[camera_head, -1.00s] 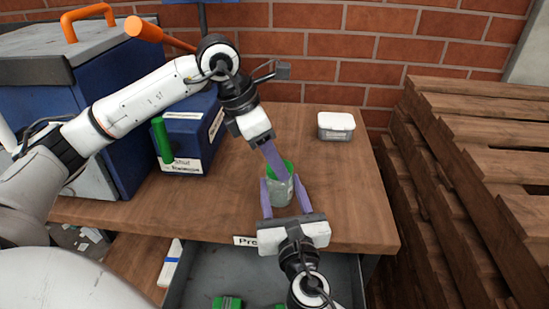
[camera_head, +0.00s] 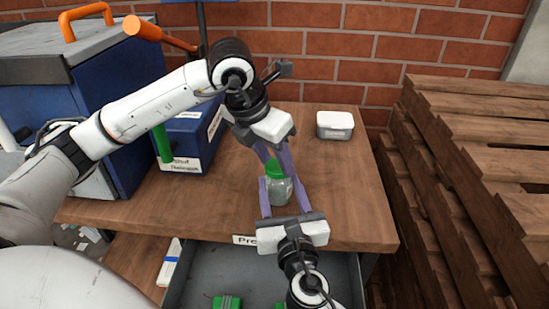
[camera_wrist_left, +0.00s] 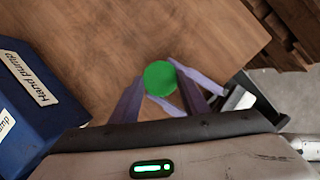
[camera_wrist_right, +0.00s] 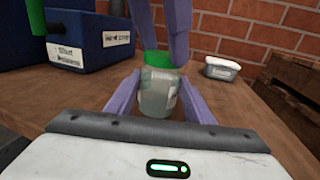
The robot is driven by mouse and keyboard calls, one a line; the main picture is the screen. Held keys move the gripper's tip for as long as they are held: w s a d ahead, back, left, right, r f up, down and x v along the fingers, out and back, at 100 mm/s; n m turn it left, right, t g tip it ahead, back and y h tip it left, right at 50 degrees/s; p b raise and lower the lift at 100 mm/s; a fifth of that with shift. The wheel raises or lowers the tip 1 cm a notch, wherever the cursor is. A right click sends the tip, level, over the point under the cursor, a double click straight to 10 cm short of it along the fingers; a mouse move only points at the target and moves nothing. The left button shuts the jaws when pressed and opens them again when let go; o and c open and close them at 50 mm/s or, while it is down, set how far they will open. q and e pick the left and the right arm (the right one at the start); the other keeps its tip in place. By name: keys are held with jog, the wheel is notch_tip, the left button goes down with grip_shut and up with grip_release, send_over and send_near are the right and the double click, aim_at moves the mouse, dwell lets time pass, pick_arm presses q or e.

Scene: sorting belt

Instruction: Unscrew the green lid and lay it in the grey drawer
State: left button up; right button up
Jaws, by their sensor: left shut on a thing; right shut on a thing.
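A clear jar (camera_head: 280,190) with a green lid (camera_head: 275,168) stands upright on the wooden table. My right gripper (camera_head: 280,186) is shut on the jar's body from the front; the jar also shows in the right wrist view (camera_wrist_right: 158,95). My left gripper (camera_head: 274,160) reaches down from above and is shut on the green lid, which also shows in the left wrist view (camera_wrist_left: 160,78). The lid sits on the jar's mouth. The grey drawer (camera_head: 250,262) is open below the table's front edge, with green things (camera_head: 227,302) inside.
A blue box with labels (camera_head: 190,145) stands left of the jar. A white-lidded tub (camera_head: 335,125) is at the back right. A larger blue container (camera_head: 110,110) is far left. Wooden pallets (camera_head: 480,170) are stacked at the right. The table right of the jar is clear.

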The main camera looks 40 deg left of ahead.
pick_arm(q)
jog(key=n+y, duration=0.1)
jog(key=n, duration=0.3)
jog(key=shift+w+a+r+y, duration=0.1)
jog(key=shift+w+a+y, duration=0.05)
jog(key=shift+a+y, duration=0.25)
jog(key=shift+a+n, duration=0.1)
jog(key=shift+n, duration=0.6)
jog(key=n+y, duration=0.1)
jog(key=n, duration=0.2)
jog(key=shift+g, duration=0.4)
jog(key=shift+n+y, duration=0.5)
jog(key=shift+n, duration=0.3)
